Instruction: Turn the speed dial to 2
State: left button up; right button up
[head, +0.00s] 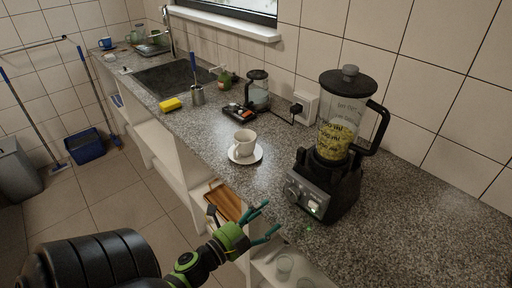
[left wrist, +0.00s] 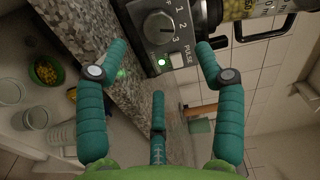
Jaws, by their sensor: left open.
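The blender (head: 335,180) stands on the counter at the right, its jar holding yellow pieces and its lid on. Its round speed dial (head: 292,192) is on the front of the dark base. In the left wrist view the dial (left wrist: 158,24) is close, beside the marks 1, 2, 3 and PULSE; I cannot tell which mark it points to. A lit green button (left wrist: 162,62) is next to it. My left gripper (head: 270,217) is open and empty in front of the base, at the counter's edge. Its fingers (left wrist: 161,72) spread around the panel's side, apart from the dial. My right gripper is not in view.
A white cup on a saucer (head: 236,158) stands left of the blender. Open shelves with glasses (head: 284,265) lie below the counter's edge. Counter right of the blender is clear.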

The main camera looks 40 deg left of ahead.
pick_arm(q)
jog(key=s, duration=0.2)
jog(key=shift+s+a, duration=0.1)
jog(key=shift+s, duration=0.2)
dwell(0.3)
jog(key=s+d+f+n+g+y, duration=0.1)
jog(key=s+f+n+g, duration=0.2)
jog(key=f, duration=0.8)
jog(key=s+d+f+n+g, duration=0.2)
jog(key=s+f+n+g, duration=0.15)
jog(key=f, duration=0.65)
jog(key=s+d+f+n+g+y, duration=0.15)
jog(key=f+n, duration=0.25)
jog(key=f, duration=0.7)
jog(key=s+d+f+n+g, duration=0.2)
jog(key=s+f+g, duration=0.2)
jog(key=s+f, duration=0.3)
jog(key=s+d+f+n+g+h+b, duration=0.1)
jog(key=s+f+g, duration=0.4)
jog(key=s, duration=0.9)
notch_tip(320, 180, down, 2)
jog(key=shift+s+d+f+n, duration=0.15)
jog(key=shift+d+n, duration=0.3)
jog(key=shift+d, duration=0.5)
